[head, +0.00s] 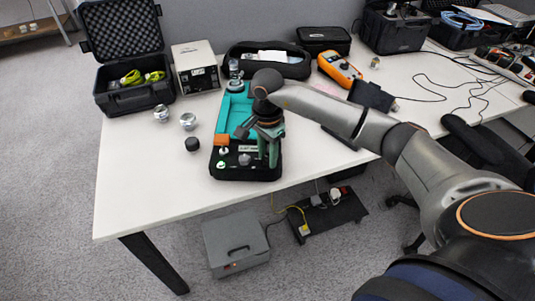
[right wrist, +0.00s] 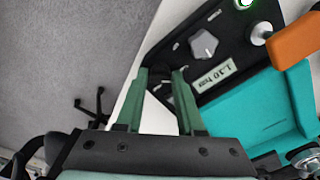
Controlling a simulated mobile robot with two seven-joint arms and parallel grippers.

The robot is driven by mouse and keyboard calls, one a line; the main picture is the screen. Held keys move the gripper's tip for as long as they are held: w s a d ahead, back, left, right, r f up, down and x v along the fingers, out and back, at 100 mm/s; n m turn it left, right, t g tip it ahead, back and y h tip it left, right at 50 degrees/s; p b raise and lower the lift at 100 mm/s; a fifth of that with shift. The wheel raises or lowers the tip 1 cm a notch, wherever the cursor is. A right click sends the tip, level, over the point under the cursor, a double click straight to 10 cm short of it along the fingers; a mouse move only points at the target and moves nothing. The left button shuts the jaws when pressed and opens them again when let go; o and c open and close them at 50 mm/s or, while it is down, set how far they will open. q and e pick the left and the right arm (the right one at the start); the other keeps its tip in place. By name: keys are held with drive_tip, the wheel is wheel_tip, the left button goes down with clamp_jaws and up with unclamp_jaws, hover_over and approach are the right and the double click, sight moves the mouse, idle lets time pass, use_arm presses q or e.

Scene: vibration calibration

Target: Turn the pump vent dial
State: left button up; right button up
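The pump unit (head: 232,174) lies at the table's front edge, with a black control panel, a teal tray (head: 236,110) and an orange part (head: 221,139). A grey pointed dial (right wrist: 203,45) sits on the panel in the right wrist view; its small lettering is too blurred to read. It appears to be the vent dial. My right gripper (head: 268,152) is over the panel's right side. In the right wrist view its green fingers (right wrist: 160,72) stand apart with no dial between them; the dial is beyond and right of the tips. My left gripper is out of view.
A silver knob (right wrist: 260,32) and a small display (right wrist: 214,77) are near the dial. A black cap (head: 192,144) and metal fittings (head: 188,121) stand left of the pump. An open black case (head: 134,92) and orange meter (head: 339,68) are behind. The table's front left is clear.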

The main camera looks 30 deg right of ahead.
clamp_jaws()
drive_tip(key=shift+m, duration=0.3)
drive_tip(key=m, duration=0.6)
drive_tip(key=m+p, duration=0.1)
drive_tip(key=m, duration=0.4)
drive_tip(key=shift+m, duration=0.3)
drive_tip(key=m, duration=0.4)
drive_tip(key=shift+p, duration=0.4)
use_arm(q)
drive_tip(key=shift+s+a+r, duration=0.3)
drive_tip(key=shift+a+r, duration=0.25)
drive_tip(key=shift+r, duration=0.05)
use_arm(e)
drive_tip(key=shift+m, duration=0.8)
drive_tip(key=shift+o, duration=2.4)
unclamp_jaws()
